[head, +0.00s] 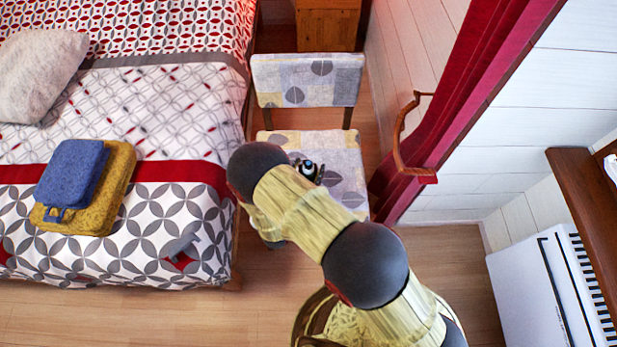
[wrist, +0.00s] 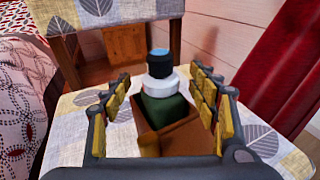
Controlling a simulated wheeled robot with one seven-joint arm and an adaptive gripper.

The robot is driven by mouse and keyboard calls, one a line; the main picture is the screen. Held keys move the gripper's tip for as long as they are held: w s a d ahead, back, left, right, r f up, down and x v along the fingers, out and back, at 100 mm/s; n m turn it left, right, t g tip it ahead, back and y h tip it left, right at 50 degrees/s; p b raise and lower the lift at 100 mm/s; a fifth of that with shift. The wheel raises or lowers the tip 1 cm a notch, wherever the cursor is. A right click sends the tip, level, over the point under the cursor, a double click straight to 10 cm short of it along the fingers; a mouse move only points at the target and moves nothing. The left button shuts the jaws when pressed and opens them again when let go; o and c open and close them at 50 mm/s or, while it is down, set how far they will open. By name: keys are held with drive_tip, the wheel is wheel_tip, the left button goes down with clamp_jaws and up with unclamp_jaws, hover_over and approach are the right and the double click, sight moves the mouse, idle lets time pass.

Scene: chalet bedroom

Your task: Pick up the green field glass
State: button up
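The green field glass (wrist: 163,108) stands upright on the patterned chair seat (wrist: 68,130), with a green body, a white band and a dark top with a blue end. In the head view, the field glass top (head: 308,167) shows beside my arm. In the head view my arm hides most of the gripper.
The chair backrest (head: 307,80) rises behind the seat. A bed (head: 150,125) with a blue and a yellow folded item (head: 100,205) is at left. A red curtain (head: 455,90) and a wooden curved piece (head: 405,140) are at right. Floor (head: 180,310) is clear in front.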

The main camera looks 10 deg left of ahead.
drive_tip(key=c, duration=1.4)
clamp_jaws()
